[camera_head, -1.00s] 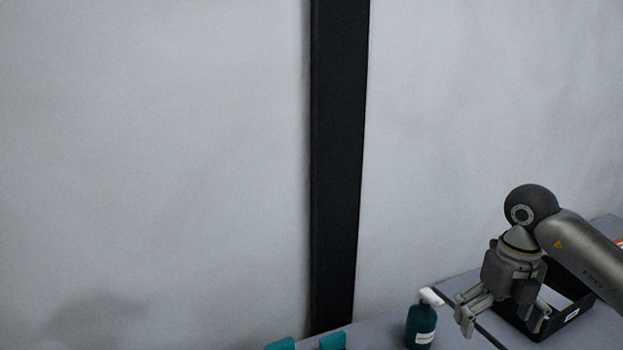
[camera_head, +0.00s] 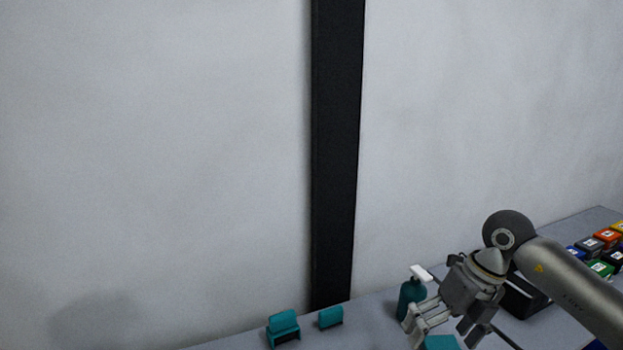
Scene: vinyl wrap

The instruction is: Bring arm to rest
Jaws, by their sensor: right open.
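My right arm comes in from the right edge in the head view. Its gripper (camera_head: 443,336) hangs low at the lower right, fingers pointing down and apart, with nothing seen between them. The gripper is just right of a teal spray bottle (camera_head: 411,297) with a white head; whether they touch I cannot tell. A teal item (camera_head: 441,342) shows behind or below the fingers, partly hidden. My left gripper is not in view.
Two teal holders (camera_head: 283,328) (camera_head: 331,317) stand on the grey table (camera_head: 377,318) left of the bottle. A black tray (camera_head: 524,296) is partly hidden behind my right arm. Several coloured boxes (camera_head: 606,236) are at the far right. A black post (camera_head: 337,150) stands against the pale wall.

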